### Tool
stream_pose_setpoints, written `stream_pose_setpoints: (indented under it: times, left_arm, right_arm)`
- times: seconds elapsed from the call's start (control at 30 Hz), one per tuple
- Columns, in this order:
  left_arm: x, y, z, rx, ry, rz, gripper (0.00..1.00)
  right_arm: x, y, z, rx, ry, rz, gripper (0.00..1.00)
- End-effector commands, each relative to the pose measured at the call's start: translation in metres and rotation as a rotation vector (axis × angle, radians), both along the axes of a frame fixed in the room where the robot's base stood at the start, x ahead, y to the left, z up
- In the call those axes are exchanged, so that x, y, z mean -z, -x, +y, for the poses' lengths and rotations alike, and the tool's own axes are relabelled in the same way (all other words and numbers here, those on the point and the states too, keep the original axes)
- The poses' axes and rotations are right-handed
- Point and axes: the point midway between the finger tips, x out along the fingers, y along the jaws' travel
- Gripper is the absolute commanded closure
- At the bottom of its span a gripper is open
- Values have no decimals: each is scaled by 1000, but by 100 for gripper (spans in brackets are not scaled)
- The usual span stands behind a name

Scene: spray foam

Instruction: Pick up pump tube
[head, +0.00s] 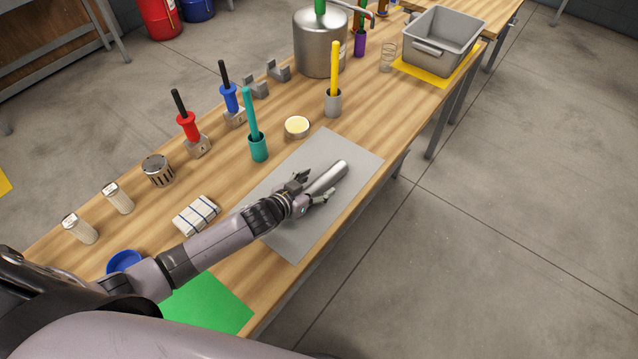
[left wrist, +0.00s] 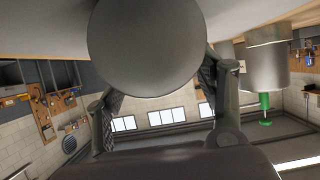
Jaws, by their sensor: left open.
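The pump tube appears to be the silver cylinder (head: 329,176) lying on the grey mat, slanting up to the right. My left gripper (head: 315,188) is open at the tube's near end, with one finger on either side of it. In the left wrist view a large round grey end face, likely the tube's (left wrist: 145,45), sits between the two spread fingers (left wrist: 160,105). I cannot tell whether the fingers touch it. The gripper hides the tube's near end in the head view. My right gripper is not in view.
The grey mat (head: 362,150) lies near the table's right edge. A small cream-filled bowl (head: 297,127), a teal holder (head: 258,148) and a folded striped cloth (head: 196,214) are nearby. A steel pot (head: 320,45) and grey bin (head: 443,42) stand farther back.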

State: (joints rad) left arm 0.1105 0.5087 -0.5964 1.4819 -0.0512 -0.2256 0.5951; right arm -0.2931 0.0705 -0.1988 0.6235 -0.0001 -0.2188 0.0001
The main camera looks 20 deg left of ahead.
Motion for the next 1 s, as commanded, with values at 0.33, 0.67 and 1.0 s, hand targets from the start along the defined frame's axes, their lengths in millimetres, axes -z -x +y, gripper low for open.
stream_pose_setpoints:
  times: [0.33, 0.67, 1.0]
  left_arm:
    - [10, -17, -6, 0, 1, 1, 37]
    - [10, -17, -6, 0, 1, 1, 51]
    - [10, -17, -6, 0, 1, 1, 74]
  right_arm:
    - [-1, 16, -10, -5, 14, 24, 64]
    - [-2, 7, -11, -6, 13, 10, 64]
    - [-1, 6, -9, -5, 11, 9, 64]
